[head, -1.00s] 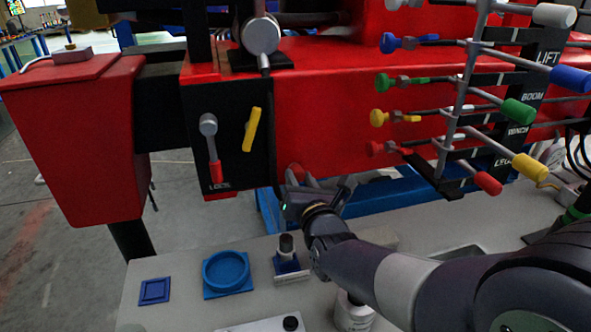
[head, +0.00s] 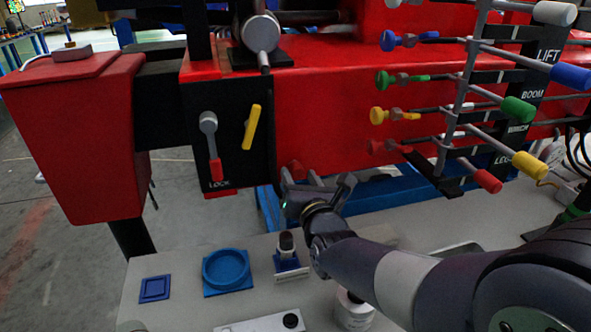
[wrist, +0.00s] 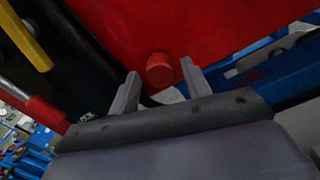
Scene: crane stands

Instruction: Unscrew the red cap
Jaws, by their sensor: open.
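The red cap (wrist: 160,70) is a short round knob on the lower part of the red crane body (wrist: 215,28). In the head view the cap (head: 296,168) shows low on the crane, just beyond my gripper (head: 300,176). In the wrist view my gripper (wrist: 159,84) is open, with one grey finger on each side of the cap.
A black lock panel (head: 232,135) with a yellow handle (head: 251,127) and a red-tipped lever (head: 212,150) is left of the cap. Coloured levers (head: 519,109) stick out at right. Below, the bench (head: 190,315) holds a blue round tray (head: 227,268) and a white bottle (head: 353,310).

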